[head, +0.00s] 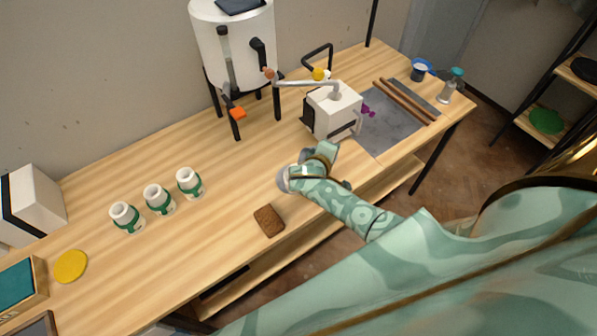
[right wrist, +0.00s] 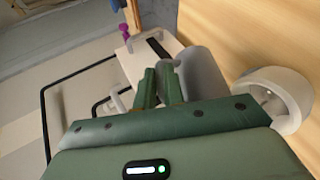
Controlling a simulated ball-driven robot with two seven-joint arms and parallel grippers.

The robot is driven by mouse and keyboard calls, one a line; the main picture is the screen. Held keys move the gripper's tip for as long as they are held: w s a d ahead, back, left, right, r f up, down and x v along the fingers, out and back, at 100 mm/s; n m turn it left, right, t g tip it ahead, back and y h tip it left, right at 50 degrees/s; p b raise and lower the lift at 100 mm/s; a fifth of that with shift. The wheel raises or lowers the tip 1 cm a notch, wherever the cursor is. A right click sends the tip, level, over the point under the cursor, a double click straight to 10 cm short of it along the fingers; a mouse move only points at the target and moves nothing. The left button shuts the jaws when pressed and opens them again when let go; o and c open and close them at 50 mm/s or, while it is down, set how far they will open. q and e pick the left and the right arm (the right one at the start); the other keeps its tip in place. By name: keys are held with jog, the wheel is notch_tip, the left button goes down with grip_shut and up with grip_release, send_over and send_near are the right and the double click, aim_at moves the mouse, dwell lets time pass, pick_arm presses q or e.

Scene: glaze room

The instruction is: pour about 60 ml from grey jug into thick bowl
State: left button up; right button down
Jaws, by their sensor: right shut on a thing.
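My right gripper (head: 322,156) reaches over the table from the right in the head view. In the right wrist view its green fingers (right wrist: 160,84) are shut on the grey jug (right wrist: 206,74). The jug is mostly hidden by the gripper in the head view; I cannot tell its exact tilt or whether liquid is flowing. The thick bowl (right wrist: 283,96), pale and round, is just beside the jug in the wrist view. In the head view the bowl (head: 284,180) shows partly beside my gripper. Its contents are not visible. My left gripper is not in view.
A white machine (head: 333,113) with a purple knob stands just beyond the gripper. A large white tank (head: 236,40) on legs is behind. A brown block (head: 268,220) lies near the front edge. Three white-green jars (head: 158,199) stand at left, with clear wood between.

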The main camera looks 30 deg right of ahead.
jog(key=shift+a+f+h+b, duration=0.2)
jog(key=shift+a+h+b, duration=0.25)
jog(key=shift+b, duration=0.45)
dwell(0.6)
jog(key=y+p, duration=0.1)
jog(key=p, duration=0.1)
jog(key=d+y+p, duration=0.1)
jog(key=shift+d+r+m+p, duration=0.25)
jog(key=shift+r+m+p, duration=0.05)
jog(key=shift+r+p, duration=0.1)
jog(key=shift+r, duration=0.1)
dwell(0.4)
